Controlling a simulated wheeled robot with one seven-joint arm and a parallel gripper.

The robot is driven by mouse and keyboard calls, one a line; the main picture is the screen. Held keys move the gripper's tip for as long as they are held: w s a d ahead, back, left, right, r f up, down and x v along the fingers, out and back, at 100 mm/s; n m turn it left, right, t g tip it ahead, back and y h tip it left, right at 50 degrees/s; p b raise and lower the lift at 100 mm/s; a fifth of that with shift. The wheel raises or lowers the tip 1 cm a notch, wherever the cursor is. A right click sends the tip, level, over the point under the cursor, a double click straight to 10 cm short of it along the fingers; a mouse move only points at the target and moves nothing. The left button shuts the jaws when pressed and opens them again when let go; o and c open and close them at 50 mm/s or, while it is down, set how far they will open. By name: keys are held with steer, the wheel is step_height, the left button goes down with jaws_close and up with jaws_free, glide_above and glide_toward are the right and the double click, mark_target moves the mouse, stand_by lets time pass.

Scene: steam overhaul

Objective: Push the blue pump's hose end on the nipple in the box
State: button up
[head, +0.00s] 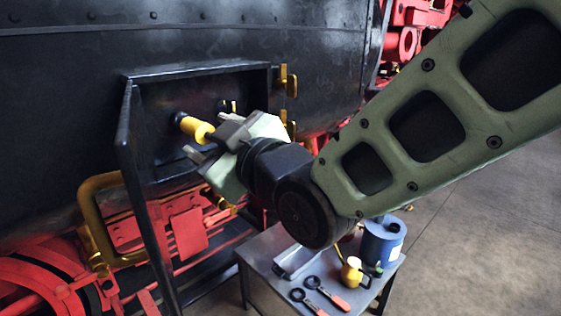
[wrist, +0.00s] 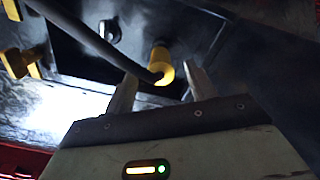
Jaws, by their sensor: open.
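The yellow hose end (head: 195,128) is in the open black box (head: 160,150), against a dark round fitting (head: 180,117) at the back wall. That fitting seems to be the nipple; how far the hose end sits on it is hidden. My gripper (head: 211,135) is open, with its fingers on either side of the hose end. In the wrist view the hose end (wrist: 162,64) shows between the open fingertips of my gripper (wrist: 161,77). The dark hose (wrist: 80,38) runs from it to the upper left. The blue pump (head: 383,243) stands on the metal table.
The box door (head: 130,150) stands open at the left. Yellow latches (head: 288,80) stick out at the box's right edge. A second small fitting (wrist: 109,32) is inside the box. The metal table (head: 258,262) below holds wrenches (head: 327,295) and a yellow can (head: 351,271).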

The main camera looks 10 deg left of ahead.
steer(key=b+v, duration=0.4)
steer(key=v, duration=1.1)
steer(key=s+d+f+m+g+h, duration=0.1)
steer(key=d+f+m+g+h, duration=0.2)
steer(key=f, duration=0.5)
steer(key=d+f+m+g+h, duration=0.1)
steer(key=d+f+g+h, duration=0.25)
steer(key=f, duration=0.45)
steer(key=s+d+f+m+g+h+b, duration=0.1)
steer(key=s+d+f+m+g+h, duration=0.3)
steer(key=d, duration=0.7)
steer(key=s+f+g+h, duration=0.1)
steer(key=s+f+h, duration=0.1)
steer(key=s+f, duration=0.1)
steer(key=shift+s+h, duration=0.15)
steer(key=shift+h, duration=0.2)
